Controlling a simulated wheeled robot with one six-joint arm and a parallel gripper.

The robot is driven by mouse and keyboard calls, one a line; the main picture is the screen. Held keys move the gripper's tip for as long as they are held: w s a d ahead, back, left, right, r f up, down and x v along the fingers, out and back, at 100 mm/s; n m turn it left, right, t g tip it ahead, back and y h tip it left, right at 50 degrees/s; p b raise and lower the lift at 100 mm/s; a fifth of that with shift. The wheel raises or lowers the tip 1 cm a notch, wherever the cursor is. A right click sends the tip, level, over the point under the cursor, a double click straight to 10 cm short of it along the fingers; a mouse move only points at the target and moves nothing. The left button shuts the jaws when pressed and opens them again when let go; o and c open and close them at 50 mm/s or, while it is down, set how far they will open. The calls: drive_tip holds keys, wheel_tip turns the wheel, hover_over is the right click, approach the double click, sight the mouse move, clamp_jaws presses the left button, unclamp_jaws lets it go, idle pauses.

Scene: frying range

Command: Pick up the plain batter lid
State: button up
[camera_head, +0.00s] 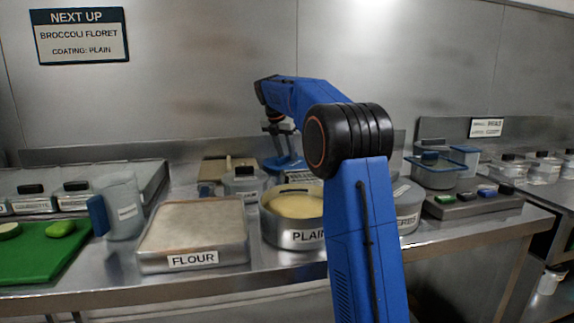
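The round metal tub labelled PLAIN (308,236) stands on the counter, left of my arm's near link. Pale batter (296,205) shows inside it, and no lid is clearly visible over it. I cannot clearly pick out the plain batter lid. My gripper (278,128) is small and dark at the end of my blue arm, pointing down behind and above the PLAIN tub. A blue object (285,163) is below it; I cannot tell whether they touch. The finger opening is too small to read.
A FLOUR tray (193,260) is left of the tub. A second round tub (407,205) is partly hidden behind my arm. A lidded pot (245,180) stands behind. A clear jug (121,205) and green board (40,250) are left. A wall sign (80,36) reads "BROCCOLI FLORET, COATING: PLAIN".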

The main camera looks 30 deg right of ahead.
drive_tip(key=shift+f, duration=0.2)
idle(0.5)
clamp_jaws()
